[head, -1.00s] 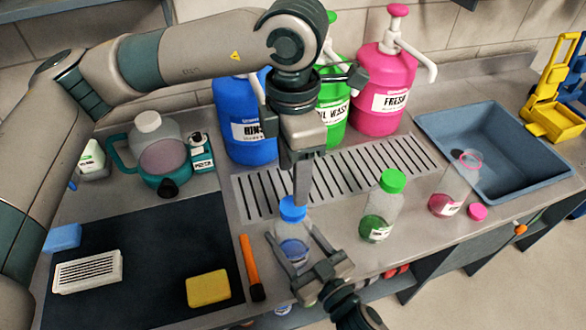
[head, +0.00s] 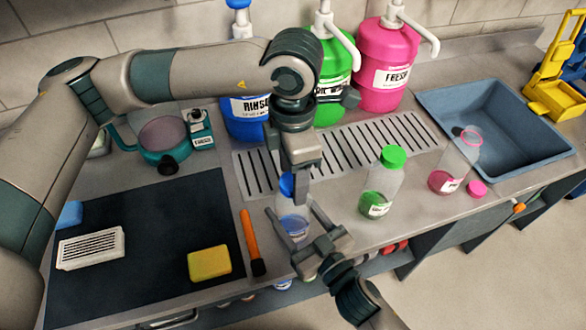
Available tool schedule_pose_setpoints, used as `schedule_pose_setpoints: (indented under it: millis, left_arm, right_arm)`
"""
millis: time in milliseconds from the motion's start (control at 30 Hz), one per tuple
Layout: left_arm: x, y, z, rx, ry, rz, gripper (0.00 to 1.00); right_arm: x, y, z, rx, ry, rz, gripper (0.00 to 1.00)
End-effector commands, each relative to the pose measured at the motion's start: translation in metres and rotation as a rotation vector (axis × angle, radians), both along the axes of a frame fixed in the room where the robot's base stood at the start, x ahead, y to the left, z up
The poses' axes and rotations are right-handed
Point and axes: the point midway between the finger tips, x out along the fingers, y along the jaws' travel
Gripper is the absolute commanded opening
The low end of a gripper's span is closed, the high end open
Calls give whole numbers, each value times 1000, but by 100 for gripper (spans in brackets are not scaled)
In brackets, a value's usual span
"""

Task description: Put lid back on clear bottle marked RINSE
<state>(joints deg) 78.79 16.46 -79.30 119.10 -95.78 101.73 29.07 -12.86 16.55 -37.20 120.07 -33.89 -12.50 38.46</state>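A clear bottle with blue liquid (head: 294,226) stands on the counter in front of the drain grate. I cannot read its label. A blue lid (head: 287,186) is at its top, partly hidden by my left gripper. I cannot tell whether it is seated. My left gripper (head: 300,195) points down at the lid; one finger covers its right side and the finger gap is hidden. My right gripper (head: 293,211) comes from the front, with one finger on each side of the bottle. Whether both fingers press on the bottle is unclear.
A clear bottle with a green lid (head: 381,184) stands to the right. Beyond it are an open bottle with pink liquid (head: 447,178) and a pink lid (head: 477,189). An orange-handled tool (head: 250,235) lies left of the blue bottle. Large pump bottles stand behind.

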Motion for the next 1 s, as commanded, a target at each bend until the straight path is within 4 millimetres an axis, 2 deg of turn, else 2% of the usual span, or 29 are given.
schedule_pose_setpoints:
  millis: [100,133,300,600,633,700,1000]
  left_arm:
    - [0,0,0,0,0,0,55]
    - [0,0,0,0,0,0,50]
    - [0,0,0,0,0,0,12]
    - [0,0,0,0,-1,-7,12]
    - [0,0,0,0,-1,-7,44]
    - [0,0,0,0,0,-7,60]
    - [0,0,1,0,0,-7,61]
  right_arm:
    - [0,0,0,-1,1,0,0]
    - [0,0,0,-1,1,0,0]
    - [0,0,0,-1,1,0,0]
    - [0,0,0,-1,1,0,0]
    - [0,0,0,-1,1,0,0]
    - [0,0,0,-1,1,0,0]
    - [0,0,0,-1,1,0,0]
